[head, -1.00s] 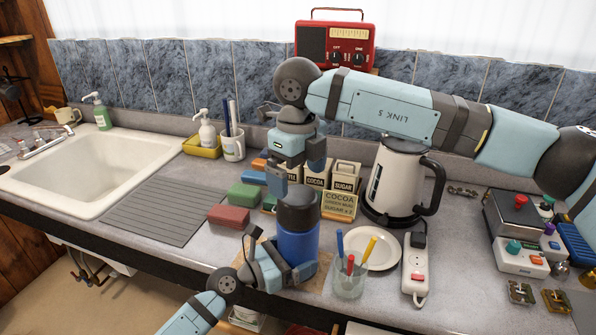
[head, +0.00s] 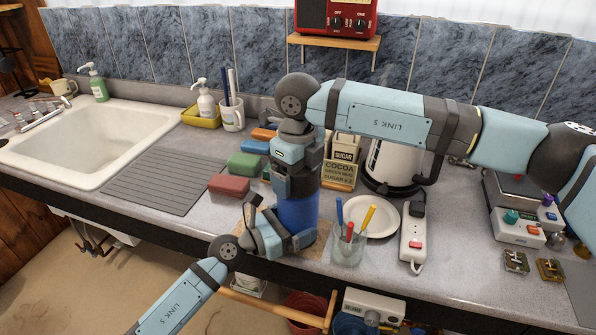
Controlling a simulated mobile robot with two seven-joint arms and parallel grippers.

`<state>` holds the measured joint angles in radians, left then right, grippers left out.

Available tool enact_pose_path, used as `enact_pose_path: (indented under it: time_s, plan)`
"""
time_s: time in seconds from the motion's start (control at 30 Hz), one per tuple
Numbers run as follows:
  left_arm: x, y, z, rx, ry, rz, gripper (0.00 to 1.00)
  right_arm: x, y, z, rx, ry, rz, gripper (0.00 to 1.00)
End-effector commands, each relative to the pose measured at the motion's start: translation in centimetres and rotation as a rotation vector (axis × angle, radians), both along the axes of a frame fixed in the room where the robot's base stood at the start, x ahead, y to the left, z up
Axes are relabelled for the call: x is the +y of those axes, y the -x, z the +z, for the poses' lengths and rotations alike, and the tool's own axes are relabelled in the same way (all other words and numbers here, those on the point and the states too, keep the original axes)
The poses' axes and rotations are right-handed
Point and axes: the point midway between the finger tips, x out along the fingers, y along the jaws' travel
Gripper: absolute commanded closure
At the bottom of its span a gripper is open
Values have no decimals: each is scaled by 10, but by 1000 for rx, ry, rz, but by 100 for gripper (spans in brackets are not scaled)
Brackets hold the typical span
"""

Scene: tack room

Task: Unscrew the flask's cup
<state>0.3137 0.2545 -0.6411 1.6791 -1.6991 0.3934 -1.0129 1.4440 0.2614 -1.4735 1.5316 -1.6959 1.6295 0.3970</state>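The blue flask (head: 298,214) stands upright on the counter near its front edge. Its dark cup (head: 297,188) is on top, largely hidden by my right gripper. My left gripper (head: 281,233) is around the flask's lower body from the left and front, and looks shut on it. My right gripper (head: 295,184) points down from above, with its fingers at the cup's sides. Whether they press on the cup is hard to see.
Red (head: 229,186) and green (head: 247,166) blocks lie left of the flask. A glass with pens (head: 348,248), a white plate (head: 384,224), a power strip (head: 412,241) and a kettle (head: 391,166) are to the right. The grey drainboard (head: 165,181) is clear.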

Motion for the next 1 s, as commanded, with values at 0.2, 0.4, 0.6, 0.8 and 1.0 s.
enact_pose_path:
  time_s: [0.2, 0.4, 0.6, 0.8, 1.0]
  plan:
    - [0, 0, 0, 0, 0, 0, 75, 0, 0, 0, 0, 0, 36, 39]
    - [0, 0, 0, 0, 0, 0, 75, 0, 0, 1, 0, 0, 336, 39]
    - [0, 0, 0, 0, 0, 0, 75, 0, 0, 0, 0, 1, 541, 39]
    - [0, 0, 0, 0, 0, 0, 75, 0, 0, 1, 2, 1, 540, 39]
    - [0, 0, 0, 0, 0, 0, 75, 0, 0, 1, 0, 1, 538, 39]
